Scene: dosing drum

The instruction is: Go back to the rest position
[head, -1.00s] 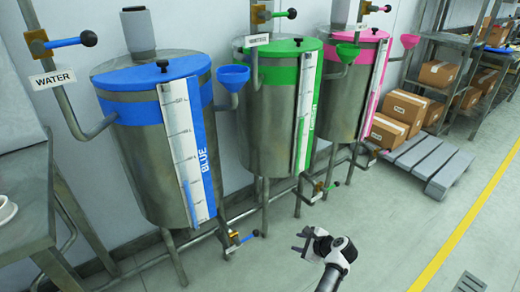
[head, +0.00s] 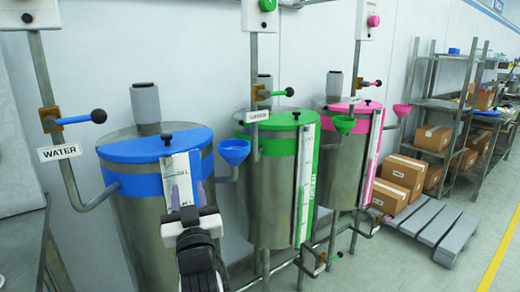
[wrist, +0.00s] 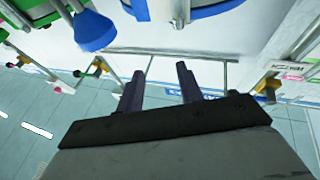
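My gripper (head: 190,208) is raised in front of the blue drum (head: 138,205) in the head view, hiding part of its scale strip. In the wrist view my gripper (wrist: 160,72) shows two dark fingers standing apart with nothing between them. The blue drum has a blue lid (head: 145,150) and a blue funnel (head: 234,151) on its right. The blue funnel also shows in the wrist view (wrist: 92,30). I cannot tell how far my gripper is from the drum.
The green drum (head: 262,195) and pink drum (head: 345,170) stand to the right. A water pipe with a blue-handled valve (head: 75,119) is at the left, by a metal table edge (head: 22,250). A grey pallet (head: 425,222) with boxes (head: 400,172) stands at the right.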

